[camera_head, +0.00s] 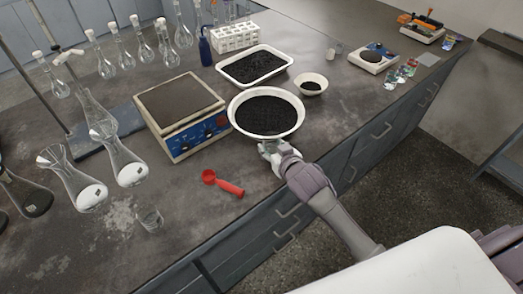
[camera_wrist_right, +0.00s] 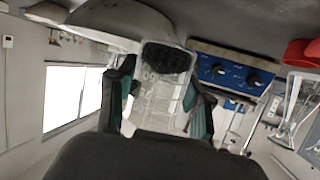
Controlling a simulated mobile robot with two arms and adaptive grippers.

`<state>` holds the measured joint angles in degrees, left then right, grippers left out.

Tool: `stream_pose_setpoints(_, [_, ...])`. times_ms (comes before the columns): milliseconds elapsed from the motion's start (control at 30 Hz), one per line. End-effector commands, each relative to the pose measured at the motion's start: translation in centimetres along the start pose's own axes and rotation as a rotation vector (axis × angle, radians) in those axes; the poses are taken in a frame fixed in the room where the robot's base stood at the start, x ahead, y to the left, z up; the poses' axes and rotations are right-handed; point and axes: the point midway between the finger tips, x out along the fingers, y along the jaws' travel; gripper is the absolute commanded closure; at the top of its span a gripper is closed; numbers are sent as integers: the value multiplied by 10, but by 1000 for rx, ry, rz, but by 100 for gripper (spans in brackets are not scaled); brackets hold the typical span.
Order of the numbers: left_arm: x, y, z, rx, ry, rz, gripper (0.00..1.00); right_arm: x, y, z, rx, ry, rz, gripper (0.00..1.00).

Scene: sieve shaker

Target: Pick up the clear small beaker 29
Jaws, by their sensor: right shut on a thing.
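A clear small beaker (camera_wrist_right: 160,95) with faint markings stands between the two fingers of my right gripper (camera_wrist_right: 158,108) in the right wrist view. The fingers are shut on its sides. A dark patch shows at its far end, and I cannot tell if it is inside or seen through the glass. In the head view my right gripper (camera_head: 268,149) is at the near side of the large white bowl, and the beaker is mostly hidden there. Another clear small beaker (camera_head: 150,219) stands on the counter at the left front. My left gripper is not in view.
The large white bowl (camera_head: 299,118) of black grains is close beyond my right gripper. A blue-fronted balance (camera_head: 186,147) stands to its left, and a red scoop (camera_head: 227,187) lies in front. Several flasks (camera_head: 127,169) crowd the left. A tray (camera_head: 228,72) and small bowl (camera_head: 321,89) are behind.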

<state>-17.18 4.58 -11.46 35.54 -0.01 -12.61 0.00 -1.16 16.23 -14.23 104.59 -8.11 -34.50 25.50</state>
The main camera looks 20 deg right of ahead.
Motion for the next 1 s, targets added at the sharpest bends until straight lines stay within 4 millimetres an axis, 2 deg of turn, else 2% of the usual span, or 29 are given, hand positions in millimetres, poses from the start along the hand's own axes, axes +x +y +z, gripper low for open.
stream_pose_setpoints(200, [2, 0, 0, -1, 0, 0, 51, -17, 22, -9, -3, 2, 1, 88])
stream_pose_setpoints(500, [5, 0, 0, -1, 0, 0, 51, -34, 43, -18, -2, 2, 1, 88])
stream_pose_setpoints(800, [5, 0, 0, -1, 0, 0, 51, -45, 55, -24, 0, 1, 0, 88])
stream_pose_setpoints(1000, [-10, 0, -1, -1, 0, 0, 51, -53, 58, -39, 0, 2, 1, 88])
